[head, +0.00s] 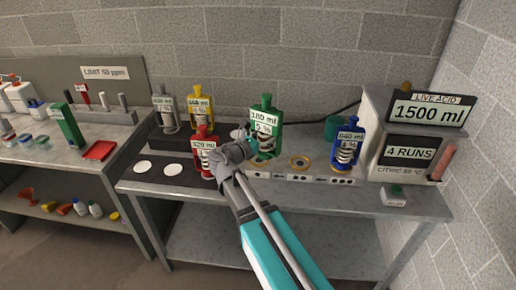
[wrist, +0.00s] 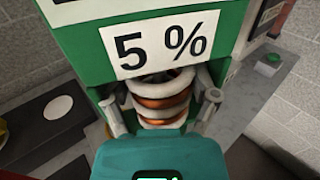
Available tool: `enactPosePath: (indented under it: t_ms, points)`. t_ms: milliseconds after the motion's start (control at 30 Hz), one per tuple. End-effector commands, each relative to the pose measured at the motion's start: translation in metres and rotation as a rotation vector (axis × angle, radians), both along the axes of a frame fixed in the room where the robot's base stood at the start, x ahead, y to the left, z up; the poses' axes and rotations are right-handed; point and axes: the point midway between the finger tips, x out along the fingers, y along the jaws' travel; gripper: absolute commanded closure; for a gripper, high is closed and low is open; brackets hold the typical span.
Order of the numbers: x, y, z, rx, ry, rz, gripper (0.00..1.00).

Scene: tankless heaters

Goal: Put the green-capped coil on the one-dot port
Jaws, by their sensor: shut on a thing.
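The green-capped coil (head: 265,116) is upright at the middle of the right bench in the head view, labelled 180 ml and 5 %. In the wrist view its green body (wrist: 85,45) and white-and-copper coil (wrist: 160,100) fill the middle. My gripper (head: 252,145) is shut on the coil, with a finger on each side of it in the wrist view (wrist: 163,106). A white port strip (head: 285,178) with dot marks runs below it. The coil is over the strip's left part; I cannot tell whether its base touches the port. An empty gold-ringed port (head: 300,162) is to its right.
A red coil (head: 205,160) stands close left of my gripper, with yellow (head: 202,115) and grey (head: 165,113) coils behind. A blue coil (head: 348,150) stands at the strip's right end, beside the heater unit (head: 408,150). White discs (head: 174,170) lie on the left mat.

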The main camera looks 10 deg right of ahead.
Motion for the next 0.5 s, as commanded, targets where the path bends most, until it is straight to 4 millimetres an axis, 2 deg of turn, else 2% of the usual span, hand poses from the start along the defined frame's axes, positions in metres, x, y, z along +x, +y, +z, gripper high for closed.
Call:
enactPosePath:
  t_ms: [100,400,500]
  points:
    - [0.023,0.001,-0.012,-0.002,0.000,0.000,0.85]
    - [0.071,-0.001,-0.033,-0.002,0.000,-0.002,0.85]
    - [0.078,-0.001,-0.043,-0.002,0.000,-0.001,0.85]
